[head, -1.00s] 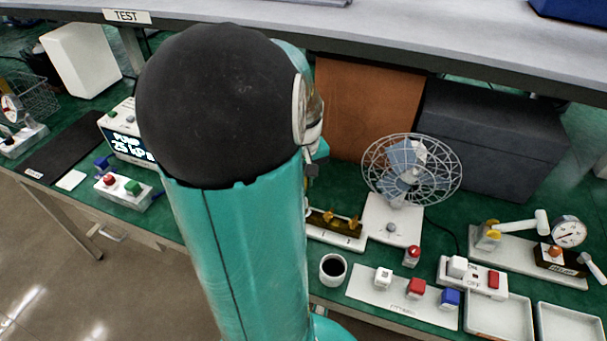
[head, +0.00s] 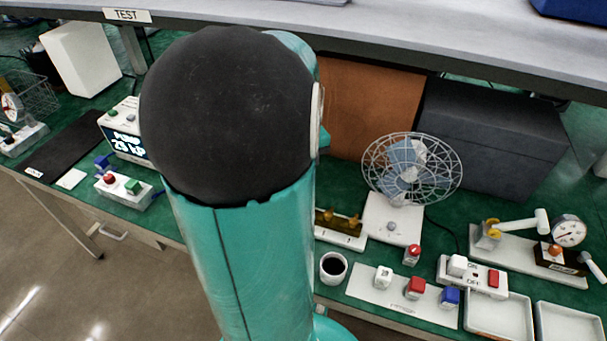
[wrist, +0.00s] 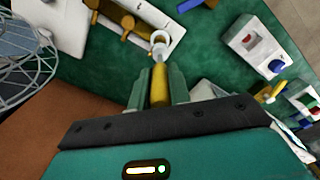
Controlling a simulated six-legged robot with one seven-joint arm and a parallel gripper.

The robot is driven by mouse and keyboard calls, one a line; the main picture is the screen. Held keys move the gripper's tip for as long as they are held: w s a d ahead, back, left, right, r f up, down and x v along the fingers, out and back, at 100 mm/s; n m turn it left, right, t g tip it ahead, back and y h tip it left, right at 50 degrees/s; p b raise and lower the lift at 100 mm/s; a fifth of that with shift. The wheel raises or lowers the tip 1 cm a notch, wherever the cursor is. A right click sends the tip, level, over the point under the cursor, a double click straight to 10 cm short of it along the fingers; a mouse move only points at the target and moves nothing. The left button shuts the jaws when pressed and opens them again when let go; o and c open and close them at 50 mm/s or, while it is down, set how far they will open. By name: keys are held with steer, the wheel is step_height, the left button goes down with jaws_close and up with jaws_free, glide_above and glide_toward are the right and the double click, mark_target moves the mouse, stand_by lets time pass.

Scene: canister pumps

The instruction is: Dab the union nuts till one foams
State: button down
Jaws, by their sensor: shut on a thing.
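My gripper (wrist: 160,82) is shut on a yellow-handled dabber (wrist: 159,86), between two green fingers in the wrist view. The dabber's pale tip points away from me. A small whitish ring-like piece (wrist: 158,37) shows at or just past the tip; I cannot tell whether they touch. Beside it, brass fittings (wrist: 127,22) stand on a white-based block (wrist: 145,12). In the head view this block (head: 340,238) and its brass fittings (head: 353,220) are partly hidden behind my arm. My gripper is hidden there. I see no clear foam.
A caged fan (head: 410,168) stands close to the block; its cage also shows in the wrist view (wrist: 25,50). A cup of dark liquid (head: 333,268) and a strip with coloured caps (head: 385,297) lie in front. A shelf (head: 420,30) overhangs the bench.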

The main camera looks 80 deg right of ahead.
steer(key=shift+r, duration=1.7)
